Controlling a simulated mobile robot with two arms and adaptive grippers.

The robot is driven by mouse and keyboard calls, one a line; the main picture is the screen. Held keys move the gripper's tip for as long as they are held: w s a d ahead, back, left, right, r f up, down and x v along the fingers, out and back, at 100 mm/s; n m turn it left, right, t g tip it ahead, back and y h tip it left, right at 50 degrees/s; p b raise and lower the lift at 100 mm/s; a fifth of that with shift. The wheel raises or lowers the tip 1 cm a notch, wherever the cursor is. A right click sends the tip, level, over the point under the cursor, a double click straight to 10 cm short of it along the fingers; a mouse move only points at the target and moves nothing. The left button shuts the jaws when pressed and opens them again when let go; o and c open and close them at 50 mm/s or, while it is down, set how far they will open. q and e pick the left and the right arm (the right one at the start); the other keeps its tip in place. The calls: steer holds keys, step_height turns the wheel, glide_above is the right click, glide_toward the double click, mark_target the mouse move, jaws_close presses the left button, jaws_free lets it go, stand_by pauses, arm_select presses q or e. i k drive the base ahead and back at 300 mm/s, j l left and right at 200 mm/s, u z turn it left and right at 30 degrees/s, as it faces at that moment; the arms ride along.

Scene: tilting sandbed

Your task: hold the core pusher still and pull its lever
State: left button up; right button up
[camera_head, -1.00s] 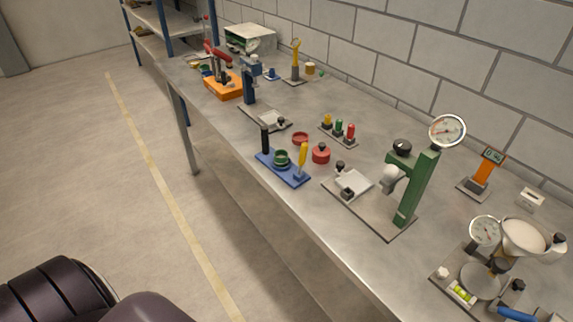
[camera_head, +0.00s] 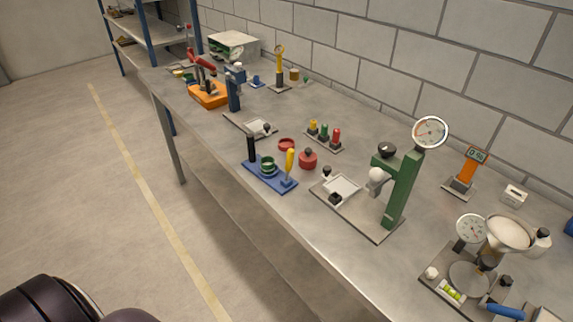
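A small device on a blue base plate (camera_head: 270,180) stands near the front edge of the bench; it looks like the core pusher. An upright black grip (camera_head: 251,147) is at its left end and a green ring-shaped part (camera_head: 267,165) sits in its middle. A yellow lever (camera_head: 290,163) stands nearly upright at its right end. Nothing touches the device. Neither of my grippers shows; only a dark rounded part of my own body is at the bottom left.
On the metal bench (camera_head: 330,232), a red lidded pot (camera_head: 308,160) and a red ring (camera_head: 286,144) stand close behind the device. A green press with a gauge (camera_head: 403,190) stands to its right and a flat plate fixture (camera_head: 250,125) behind left. The floor in front is clear.

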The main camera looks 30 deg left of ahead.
mark_target(290, 154)
steer(key=j+z, duration=0.35)
steer(key=j, duration=0.65)
steer(key=k+j+z, duration=0.1)
steer(key=j+z, duration=0.2)
steer(key=j, duration=0.7)
